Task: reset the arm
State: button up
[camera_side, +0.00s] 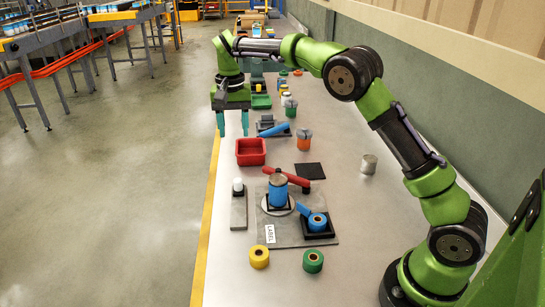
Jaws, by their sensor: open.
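My gripper (232,122) hangs at the upper left of the side view, above the left edge of the long grey table (345,240). Its two teal fingers point down and stand apart, with nothing between them. The green arm reaches to it from its base at the lower right. The open red bin (250,152) is below and a little right of the fingers.
A metal cylinder (368,164) stands right. Several small items line the table behind.

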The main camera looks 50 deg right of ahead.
dwell(0.4)
jog(key=s+a+r+n+t, duration=0.1)
jog(key=s+t, duration=0.1)
jog(key=s, duration=0.8)
jog(key=s+a+r+n+t+y, duration=0.1)
jog(key=s+r+n+t, duration=0.1)
jog(key=s, duration=0.8)
jog(key=s+a+r+n+t+y, duration=0.1)
jog(key=s+a+r+n+t, duration=0.1)
jog(key=s, duration=0.8)
jog(key=shift+t, duration=0.6)
jog(key=shift+s, duration=0.1)
